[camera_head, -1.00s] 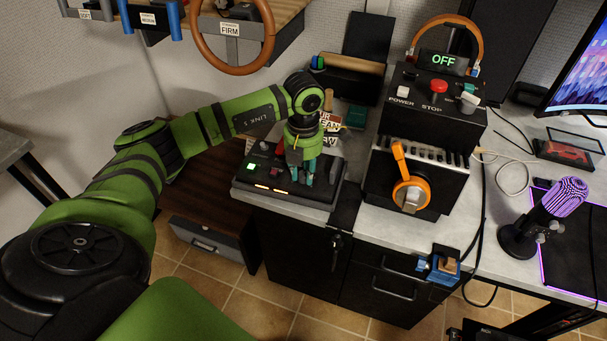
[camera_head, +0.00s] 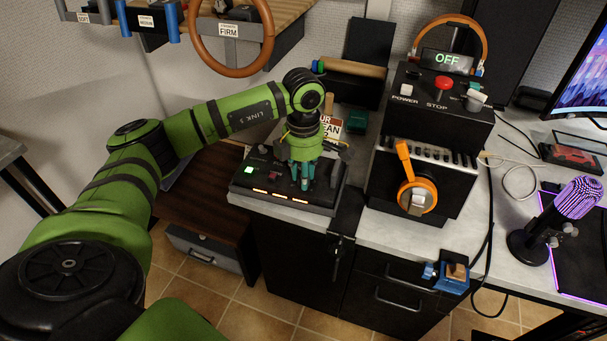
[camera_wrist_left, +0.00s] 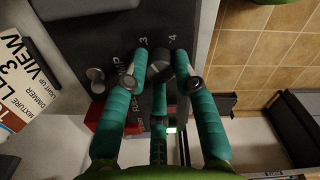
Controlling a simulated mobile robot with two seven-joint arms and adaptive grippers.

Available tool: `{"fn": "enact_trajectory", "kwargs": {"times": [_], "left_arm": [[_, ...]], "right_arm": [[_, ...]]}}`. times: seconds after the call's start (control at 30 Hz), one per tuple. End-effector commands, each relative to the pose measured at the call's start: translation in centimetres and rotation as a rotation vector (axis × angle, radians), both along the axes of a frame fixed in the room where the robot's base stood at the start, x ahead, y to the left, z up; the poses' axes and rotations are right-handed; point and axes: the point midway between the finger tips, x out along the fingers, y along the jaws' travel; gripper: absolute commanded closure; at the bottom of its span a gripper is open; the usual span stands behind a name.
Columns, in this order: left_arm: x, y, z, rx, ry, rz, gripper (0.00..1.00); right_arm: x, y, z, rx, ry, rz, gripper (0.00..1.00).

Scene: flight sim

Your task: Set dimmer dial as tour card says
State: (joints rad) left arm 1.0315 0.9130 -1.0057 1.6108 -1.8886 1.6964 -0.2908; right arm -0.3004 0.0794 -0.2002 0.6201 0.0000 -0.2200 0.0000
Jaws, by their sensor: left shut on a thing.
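The dimmer dial (camera_wrist_left: 158,66) is a dark round knob on the black control panel (camera_head: 243,187), with the marks 3 and 4 beside it in the left wrist view. My left gripper (camera_head: 304,184) points down at the panel. Its teal fingers (camera_wrist_left: 160,80) are shut around the knob and hide part of it, so I cannot read its pointer. The tour card (camera_head: 331,126) stands behind the panel, partly hidden by the gripper. In the left wrist view the card (camera_wrist_left: 25,88) is cut off, but "MIXTURE", "DIMMER 3" and "VIEW" can be read. My right gripper is out of view.
A brown steering wheel (camera_head: 232,62) hangs behind.

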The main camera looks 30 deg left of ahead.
Motion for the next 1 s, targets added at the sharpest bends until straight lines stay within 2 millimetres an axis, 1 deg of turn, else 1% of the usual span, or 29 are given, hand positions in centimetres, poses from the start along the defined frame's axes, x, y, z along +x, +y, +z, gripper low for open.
{"fn": "enact_trajectory", "kwargs": {"times": [0.4, 0.43, 0.47, 0.5, 0.83, 0.93, 1.0], "left_arm": [[0.0, 0.0, 0.1, 0.001, -0.002, -0.006, 1.00], [0.0, 0.0, 0.1, 0.001, -0.002, -0.006, 0.68], [0.0, 0.0, 0.1, 0.001, -0.002, -0.006, 0.56], [0.0, 0.0, 0.1, 0.001, -0.002, -0.005, 0.48], [0.0, 0.0, 0.2, 0.001, -0.001, -0.005, 0.48], [0.1, 0.0, 0.9, 0.001, -0.003, -0.006, 0.48], [0.1, 0.0, 1.9, 0.000, -0.004, -0.006, 0.48]], "right_arm": [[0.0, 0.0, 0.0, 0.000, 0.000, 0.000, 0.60], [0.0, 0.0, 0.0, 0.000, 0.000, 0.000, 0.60], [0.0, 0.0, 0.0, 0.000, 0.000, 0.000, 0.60], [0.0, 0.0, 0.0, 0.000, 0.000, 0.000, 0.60], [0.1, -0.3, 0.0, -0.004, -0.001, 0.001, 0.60], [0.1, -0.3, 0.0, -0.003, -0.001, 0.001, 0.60], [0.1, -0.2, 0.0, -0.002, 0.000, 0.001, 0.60]]}}
